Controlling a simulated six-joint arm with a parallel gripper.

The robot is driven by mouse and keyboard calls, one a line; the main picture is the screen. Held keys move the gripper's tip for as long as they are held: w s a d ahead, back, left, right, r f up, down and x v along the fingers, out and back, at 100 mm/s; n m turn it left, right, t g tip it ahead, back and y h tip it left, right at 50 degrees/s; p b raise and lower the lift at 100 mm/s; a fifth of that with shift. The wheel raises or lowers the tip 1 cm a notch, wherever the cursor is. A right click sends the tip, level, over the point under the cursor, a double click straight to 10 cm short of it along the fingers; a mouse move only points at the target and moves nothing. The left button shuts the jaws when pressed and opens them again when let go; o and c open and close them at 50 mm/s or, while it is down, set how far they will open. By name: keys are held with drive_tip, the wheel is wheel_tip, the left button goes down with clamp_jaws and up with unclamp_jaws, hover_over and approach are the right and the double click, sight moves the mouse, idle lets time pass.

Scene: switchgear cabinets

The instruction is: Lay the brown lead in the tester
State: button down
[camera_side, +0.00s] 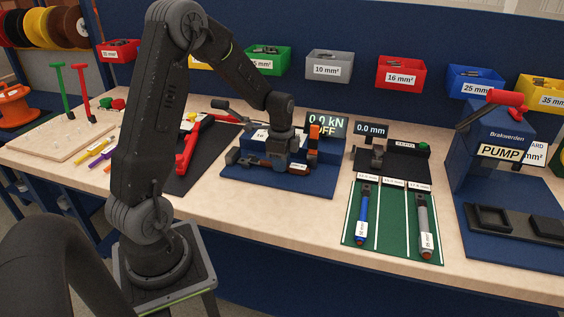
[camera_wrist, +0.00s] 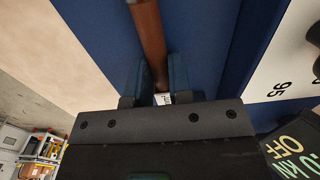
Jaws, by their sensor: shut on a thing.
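My gripper (camera_side: 282,163) points down over the tester (camera_side: 232,185), a blue station with a display reading 0.0 kN OFF (camera_side: 325,125). It is shut on the brown lead (camera_wrist: 148,35), which also shows low over the tester's blue base in the side view (camera_side: 265,163). In the wrist view the lead runs between the two fingers (camera_wrist: 152,80), with a white label between them. A dark clamp (camera_side: 234,158) stands at the tester's left end. My gripper partly hides the lead, and I cannot tell whether it rests in the tester's clamps.
Right of the tester are a gauge reading 0.0 mm (camera_side: 371,130) and a green mat (camera_side: 388,245) with a blue lead (camera_side: 361,220) and a grey lead (camera_side: 423,225). A blue pump press (camera_side: 495,140) stands farther right. A red-handled tool (camera_side: 187,150) lies on a dark mat at left.

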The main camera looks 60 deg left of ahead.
drive_tip(key=c, duration=0.9)
unclamp_jaws()
drive_tip(key=shift+c, duration=0.2)
wheel_tip(320, 180, up, 14)
drive_tip(key=s+d+r+n+t, duration=0.1)
drive_tip(key=s+d+r+n, duration=0.1)
drive_tip(key=d, duration=0.4)
drive_tip(key=s+d+r+n+t, duration=0.1)
drive_tip(key=s+d+r, duration=0.2)
drive_tip(key=d, duration=0.2)
drive_tip(key=s+d+n+t, duration=0.3)
drive_tip(key=s+d+n, duration=0.3)
drive_tip(key=s+d, duration=0.4)
drive_tip(key=shift+s+f+t, duration=0.3)
drive_tip(key=shift+s+f, duration=0.1)
